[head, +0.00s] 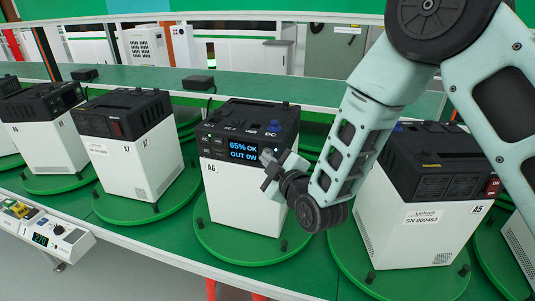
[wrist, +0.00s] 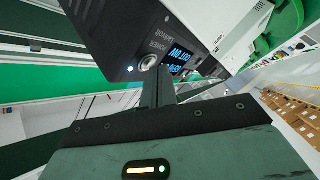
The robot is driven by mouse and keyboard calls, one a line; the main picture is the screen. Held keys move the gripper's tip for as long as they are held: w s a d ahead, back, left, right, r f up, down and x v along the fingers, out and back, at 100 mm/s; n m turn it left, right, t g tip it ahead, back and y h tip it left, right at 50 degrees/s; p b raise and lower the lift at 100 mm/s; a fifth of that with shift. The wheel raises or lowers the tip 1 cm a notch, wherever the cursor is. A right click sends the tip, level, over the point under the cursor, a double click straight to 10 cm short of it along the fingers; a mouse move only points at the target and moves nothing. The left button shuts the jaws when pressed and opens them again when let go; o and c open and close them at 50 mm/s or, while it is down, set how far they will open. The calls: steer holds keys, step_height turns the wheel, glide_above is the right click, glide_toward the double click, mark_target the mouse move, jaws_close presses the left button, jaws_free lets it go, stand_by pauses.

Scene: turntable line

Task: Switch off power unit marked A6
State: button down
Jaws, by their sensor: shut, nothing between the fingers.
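The power unit marked A6 (head: 241,190) stands on a round green turntable in the middle of the head view. It has a white lower body and a black top. Its lit display (head: 243,149) reads 65% OK, OUT 0W. My gripper (head: 270,163) is shut and empty at the right part of its front panel, hiding that part. In the wrist view, my finger ends (wrist: 163,72) are close to a round silver power button (wrist: 148,62) beside the tilted, lit display (wrist: 178,60). A small bluish-white light glows by the button. I cannot tell whether the fingers touch it.
Unit A5 (head: 420,228) stands on its own turntable to the right, partly behind my arm. Another white and black unit (head: 138,160) stands to the left. A small control box (head: 45,237) sits at the front left edge. Green belt runs behind.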

steer(key=shift+w+d, duration=0.1)
steer(key=shift+w, duration=0.15)
stand_by(0.4)
steer(key=shift+s, duration=0.1)
steer(key=shift+s+a+b, duration=0.25)
steer(key=shift+s+b, duration=0.3)
steer(key=shift+s, duration=0.05)
steer(key=shift+s+a+b, duration=0.25)
steer(key=shift+s+a, duration=0.05)
steer(key=shift+s, duration=0.5)
steer(key=shift+s+a+b, duration=0.25)
steer(key=shift+s, duration=0.5)
steer(key=shift+s+a+b, duration=0.25)
steer(key=shift+s+a, duration=0.05)
steer(key=shift+s, duration=0.5)
